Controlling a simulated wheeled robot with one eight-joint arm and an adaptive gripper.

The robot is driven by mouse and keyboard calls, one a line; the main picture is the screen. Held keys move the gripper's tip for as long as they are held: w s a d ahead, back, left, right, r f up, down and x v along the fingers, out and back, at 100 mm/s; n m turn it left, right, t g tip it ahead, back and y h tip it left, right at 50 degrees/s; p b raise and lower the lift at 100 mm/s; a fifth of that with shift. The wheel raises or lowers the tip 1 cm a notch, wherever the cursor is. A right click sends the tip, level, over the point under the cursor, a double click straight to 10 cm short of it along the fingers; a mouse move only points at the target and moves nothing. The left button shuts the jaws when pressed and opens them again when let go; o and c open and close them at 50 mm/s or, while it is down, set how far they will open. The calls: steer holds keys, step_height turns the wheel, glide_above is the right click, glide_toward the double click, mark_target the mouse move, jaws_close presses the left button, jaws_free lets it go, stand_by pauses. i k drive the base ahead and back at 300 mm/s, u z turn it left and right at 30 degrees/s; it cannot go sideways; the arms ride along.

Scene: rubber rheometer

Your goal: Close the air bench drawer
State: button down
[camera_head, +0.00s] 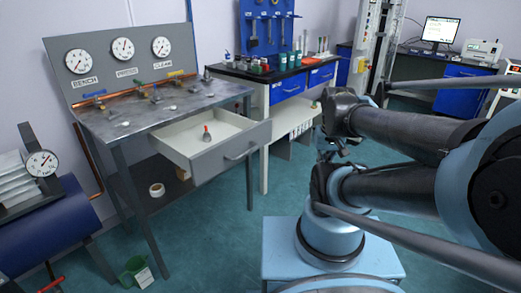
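The air bench (100,118) is a grey metal table at the left, with a back panel of gauges labelled BENCH, PRESS and CLEAN. Its drawer (222,157) is pulled out, with a grey front and a bar handle (240,151). A small red-topped item (206,133) stands inside the drawer. My arm reaches in from the right, and its folded links fill the right of the view. My gripper's fingers cannot be made out among the dark links, so its state is not visible. The arm appears apart from the drawer front.
A blue tank with a gauge (41,164) stands at the far left. A green bin (137,270) is on the floor, and a tape roll (157,190) lies under the bench. A second bench with blue drawers (290,88) stands behind. Green floor (205,230) before the drawer is clear.

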mark_target(234, 137)
steer(key=k, duration=1.9)
steer(key=u, duration=0.5)
steer(key=i, duration=1)
